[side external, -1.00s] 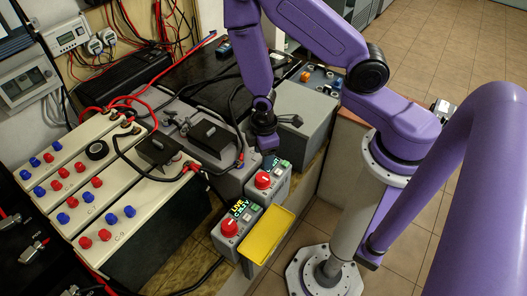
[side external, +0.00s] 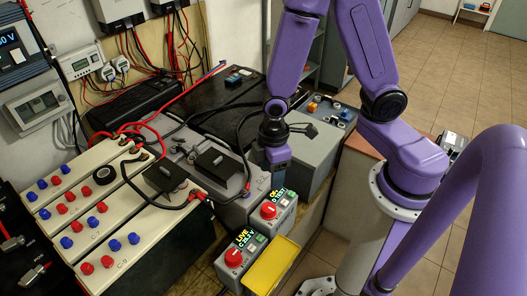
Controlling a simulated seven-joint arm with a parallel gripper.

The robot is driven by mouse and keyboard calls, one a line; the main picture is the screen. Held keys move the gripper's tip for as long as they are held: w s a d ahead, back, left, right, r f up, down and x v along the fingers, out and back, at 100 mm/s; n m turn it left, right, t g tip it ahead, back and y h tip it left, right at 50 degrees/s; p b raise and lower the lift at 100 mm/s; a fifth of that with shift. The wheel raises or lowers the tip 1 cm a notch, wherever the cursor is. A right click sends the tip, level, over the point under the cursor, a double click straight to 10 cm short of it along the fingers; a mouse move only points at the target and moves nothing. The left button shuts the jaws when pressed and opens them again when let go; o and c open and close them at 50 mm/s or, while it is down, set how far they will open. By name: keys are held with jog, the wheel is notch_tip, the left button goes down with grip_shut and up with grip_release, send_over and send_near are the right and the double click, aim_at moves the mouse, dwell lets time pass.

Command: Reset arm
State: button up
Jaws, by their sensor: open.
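My purple arm reaches in from the right. My gripper (side external: 278,164) points down and is open, with nothing seen held in it. It is just above and behind the farther grey control box (side external: 284,216), which has a red knob (side external: 268,209) and a small lit display. I cannot tell the exact gap between them. A nearer grey box (side external: 238,262) has a red knob (side external: 233,257) and a display reading LIVE and a voltage. The fingers are small and dark, and partly merge with the background.
A yellow tray (side external: 271,268) sits beside the nearer box. Cream battery units (side external: 90,215) with red and blue terminals stand left. Grey batteries (side external: 213,165) with cables are behind. A grey box (side external: 318,150) stands near my arm. Open floor lies at right.

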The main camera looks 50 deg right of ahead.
jog(key=s+d+r+n, duration=0.1)
jog(key=s+d+r, duration=0.2)
jog(key=s+r, duration=0.9)
notch_tip(320, 180, up, 3)
jog(key=shift+s+d+r, duration=0.1)
jog(key=shift+s+d, duration=0.2)
dwell(1.7)
